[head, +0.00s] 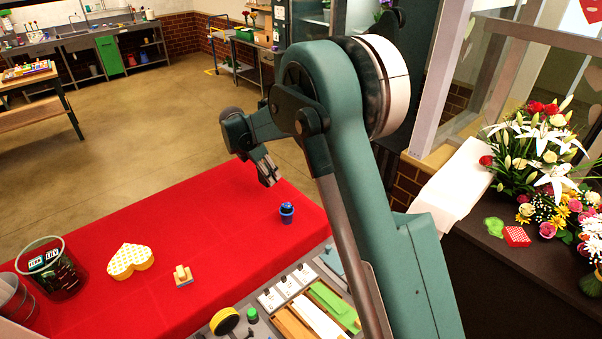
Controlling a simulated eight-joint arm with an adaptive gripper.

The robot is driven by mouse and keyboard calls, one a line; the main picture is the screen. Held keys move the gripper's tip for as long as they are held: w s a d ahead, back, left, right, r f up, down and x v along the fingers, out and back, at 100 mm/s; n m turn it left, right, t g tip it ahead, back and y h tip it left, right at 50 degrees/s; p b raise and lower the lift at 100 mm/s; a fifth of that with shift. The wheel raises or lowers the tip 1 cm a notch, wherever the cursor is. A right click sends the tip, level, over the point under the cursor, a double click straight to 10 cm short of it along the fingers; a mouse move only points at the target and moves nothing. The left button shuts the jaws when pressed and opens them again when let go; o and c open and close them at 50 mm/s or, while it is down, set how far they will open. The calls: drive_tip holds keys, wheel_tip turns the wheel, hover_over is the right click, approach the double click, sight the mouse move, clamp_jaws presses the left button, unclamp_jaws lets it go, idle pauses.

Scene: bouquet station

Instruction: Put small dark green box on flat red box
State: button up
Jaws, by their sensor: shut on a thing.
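My gripper (268,173) is above the far part of the red-covered table. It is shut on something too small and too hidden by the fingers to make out. I cannot pick out a small dark green box with certainty. A flat red box with pale dots (517,236) lies on the dark counter at the right, far from my gripper. A light green flat piece (494,227) lies just left of the red box.
Flower bouquets (545,150) stand behind and right of the red box. The red table (200,235) holds a yellow heart-shaped box (131,260), a blue pot (287,215), a small yellow-and-blue piece (183,276) and a glass container (50,266). Its middle is clear.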

drive_tip(key=shift+d, duration=0.1)
drive_tip(key=w+d+m+g, duration=0.15)
drive_tip(key=w+d, duration=0.25)
drive_tip(key=d, duration=2.3)
drive_tip(key=w+d+m, duration=0.3)
drive_tip(key=w+d, duration=0.1)
drive_tip(key=d, duration=2.2)
drive_tip(key=s+d+m, duration=0.1)
drive_tip(key=s+d, duration=0.5)
drive_tip(key=d, duration=1)
drive_tip(key=s+d+f+m+g+h, duration=0.1)
drive_tip(key=s+d, duration=0.6)
drive_tip(key=d, duration=0.9)
drive_tip(key=s+d+m+g, duration=0.1)
drive_tip(key=s+d, duration=0.5)
drive_tip(key=d, duration=1)
drive_tip(key=shift+s+d+f+m+b, duration=0.25)
drive_tip(key=shift+s+m+b, duration=0.15)
drive_tip(key=shift+m, duration=0.45)
drive_tip(key=shift+a, duration=0.1)
drive_tip(key=shift+f, duration=3.15)
